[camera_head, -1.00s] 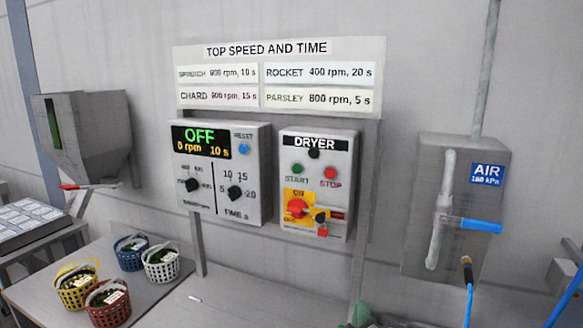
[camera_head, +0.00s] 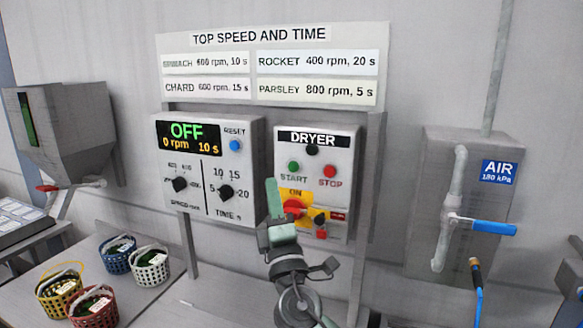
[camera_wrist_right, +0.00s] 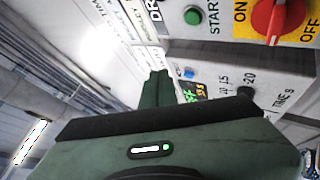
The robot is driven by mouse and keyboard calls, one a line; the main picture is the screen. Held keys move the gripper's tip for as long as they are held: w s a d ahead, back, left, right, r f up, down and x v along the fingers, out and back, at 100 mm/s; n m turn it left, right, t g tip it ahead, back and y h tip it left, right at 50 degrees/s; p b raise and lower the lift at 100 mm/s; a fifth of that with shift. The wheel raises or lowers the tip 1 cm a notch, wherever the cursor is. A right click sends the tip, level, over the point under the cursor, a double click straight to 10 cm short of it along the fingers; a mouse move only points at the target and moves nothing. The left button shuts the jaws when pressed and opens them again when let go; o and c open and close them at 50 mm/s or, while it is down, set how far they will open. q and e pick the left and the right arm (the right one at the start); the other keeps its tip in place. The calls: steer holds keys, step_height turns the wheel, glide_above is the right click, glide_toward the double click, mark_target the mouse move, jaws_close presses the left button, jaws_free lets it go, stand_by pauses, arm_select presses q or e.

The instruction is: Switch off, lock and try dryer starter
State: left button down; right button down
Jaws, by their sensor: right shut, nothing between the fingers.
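The grey dryer starter box (camera_head: 342,165) hangs on the wall stand, with a green START button (camera_head: 293,166), a red STOP button (camera_head: 330,171) and a black round part at the top. Below is a red rotary switch (camera_head: 295,206) on a yellow plate marked ON; the wrist view shows the red knob (camera_wrist_right: 278,16) with ON and OFF. A small padlock-like part (camera_head: 320,219) and a red tag (camera_head: 321,234) sit right of the switch. My right gripper (camera_head: 272,187) is shut and empty, upright before the box's left edge, left of the switch. My left gripper is out of view.
The speed control box (camera_head: 208,205) beside it reads OFF, 0 rpm, 10 s. An air panel (camera_head: 480,270) with a blue-handled valve (camera_head: 487,227) is at right. Several baskets, including a white one (camera_head: 150,266), stand on the bench at lower left.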

steer(key=shift+s, duration=0.1)
steer(key=b, duration=0.3)
glide_toward(293, 167)
steer(key=w+a+r, duration=0.2)
steer(key=a+r, duration=0.2)
steer(key=shift+w+d+r+b, duration=0.15)
steer(key=shift+w+d+b, duration=0.15)
steer(key=shift+w+b, duration=0.15)
steer(key=shift+w+d+r+b, duration=0.1)
steer(key=shift+w+d+b, duration=0.2)
steer(key=shift+w, duration=0.2)
stand_by(1.0)
steer(key=shift+w+f+b, duration=0.1)
steer(key=shift+w+b, duration=0.2)
steer(key=shift+b, duration=0.3)
steer(key=shift+w+d, duration=0.1)
